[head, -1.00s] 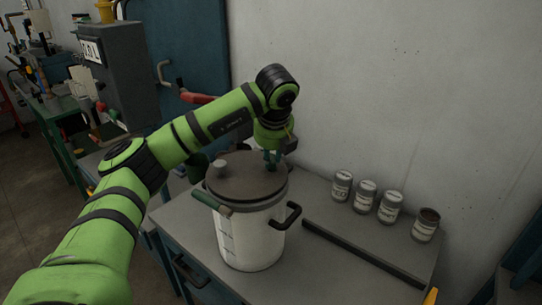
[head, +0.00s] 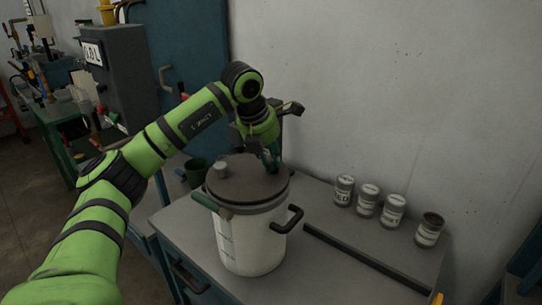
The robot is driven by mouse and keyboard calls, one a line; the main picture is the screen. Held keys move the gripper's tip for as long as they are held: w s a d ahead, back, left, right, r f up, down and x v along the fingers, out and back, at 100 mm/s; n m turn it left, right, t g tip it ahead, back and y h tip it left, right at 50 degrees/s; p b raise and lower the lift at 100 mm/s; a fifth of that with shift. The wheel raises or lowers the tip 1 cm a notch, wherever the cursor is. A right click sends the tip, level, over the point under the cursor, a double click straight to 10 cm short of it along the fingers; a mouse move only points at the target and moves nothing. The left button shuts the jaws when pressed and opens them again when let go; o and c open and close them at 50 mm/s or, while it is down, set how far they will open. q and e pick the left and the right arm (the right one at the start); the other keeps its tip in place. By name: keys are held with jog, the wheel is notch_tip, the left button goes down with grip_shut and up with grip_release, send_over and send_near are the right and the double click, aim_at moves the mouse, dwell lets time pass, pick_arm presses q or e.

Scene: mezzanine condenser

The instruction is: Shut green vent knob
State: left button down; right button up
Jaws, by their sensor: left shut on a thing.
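A white pot (head: 250,245) with a dark grey lid (head: 240,187) stands upright on the grey bench. The lid has a pale round knob (head: 221,169) at its left. My left gripper (head: 270,160) points down at the lid's back right edge. It is shut on a small dark green part there, which I take for the green vent knob (head: 274,151); the fingers hide much of it. How far the knob is turned cannot be seen. My right gripper is not in view.
The pot has a green handle (head: 207,202) at left and a black handle (head: 289,221) at right. Several labelled cans (head: 367,200) stand by the wall behind a dark bar (head: 365,256). A dark green mug (head: 197,172) is behind the pot. The front right bench is clear.

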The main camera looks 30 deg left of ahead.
pick_arm(q)
jog(key=m+h+p, duration=0.1)
jog(key=m, duration=0.1)
jog(key=m+p, duration=0.1)
jog(key=m, duration=0.1)
jog(key=shift+w+a+r+h, duration=0.1)
jog(key=shift+w+r+h, duration=0.05)
jog(key=shift+h, duration=0.25)
jog(key=shift+w+m+g+h+p, duration=0.1)
jog(key=shift+m+g+h+p, duration=0.5)
jog(key=shift+m+p, duration=1)
jog(key=shift+m+b, duration=0.35)
jog(key=shift+m, duration=0.15)
jog(key=c, duration=1.1)
grip_release()
jog(key=v, duration=1.1)
jog(key=shift+r, duration=0.4)
